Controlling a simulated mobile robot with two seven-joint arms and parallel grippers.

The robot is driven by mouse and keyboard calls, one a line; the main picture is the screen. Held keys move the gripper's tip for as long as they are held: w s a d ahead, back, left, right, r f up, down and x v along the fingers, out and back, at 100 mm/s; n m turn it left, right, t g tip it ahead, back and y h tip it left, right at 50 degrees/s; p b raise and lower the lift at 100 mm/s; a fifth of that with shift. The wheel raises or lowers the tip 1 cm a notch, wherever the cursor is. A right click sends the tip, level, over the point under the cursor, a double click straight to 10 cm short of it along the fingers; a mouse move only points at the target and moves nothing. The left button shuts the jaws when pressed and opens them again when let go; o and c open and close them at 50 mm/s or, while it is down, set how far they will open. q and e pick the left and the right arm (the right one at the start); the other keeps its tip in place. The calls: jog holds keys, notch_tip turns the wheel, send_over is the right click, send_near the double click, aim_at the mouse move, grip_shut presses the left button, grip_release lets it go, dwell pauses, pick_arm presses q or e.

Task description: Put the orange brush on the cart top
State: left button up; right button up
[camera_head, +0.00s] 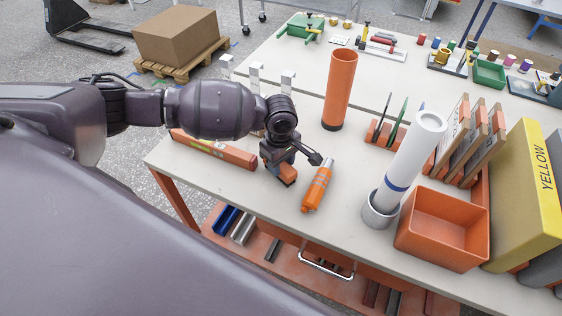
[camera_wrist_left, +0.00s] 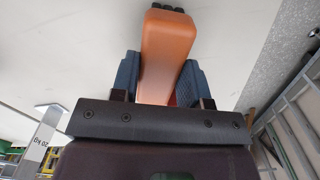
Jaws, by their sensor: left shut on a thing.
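My left gripper (camera_head: 288,160) is over the near part of the pale cart top (camera_head: 265,197), pointing down. It is shut on an orange block-like thing with a dark end, which looks like the orange brush (camera_head: 286,175). In the left wrist view the orange brush (camera_wrist_left: 168,50) stands between the two blue-grey fingers of the left gripper (camera_wrist_left: 160,80), its black end pointing away. Whether the brush touches the cart top cannot be told. My right gripper is not in view.
An orange cylinder with a grey band (camera_head: 318,186) lies just right of the gripper. A long orange box (camera_head: 214,149) lies to the left. An orange tube (camera_head: 339,88), a white roll (camera_head: 411,160) and an orange bin (camera_head: 443,228) stand farther right. Some bare top remains between them.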

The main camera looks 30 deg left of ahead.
pick_arm(q)
jog(key=o, duration=0.9)
jog(key=shift+o, duration=0.6)
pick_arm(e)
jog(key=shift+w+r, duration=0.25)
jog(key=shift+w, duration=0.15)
pick_arm(q)
notch_tip(320, 180, up, 12)
jog(key=shift+p, duration=0.4)
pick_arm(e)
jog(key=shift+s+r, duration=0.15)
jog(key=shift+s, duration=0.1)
pick_arm(q)
jog(key=shift+a, duration=0.1)
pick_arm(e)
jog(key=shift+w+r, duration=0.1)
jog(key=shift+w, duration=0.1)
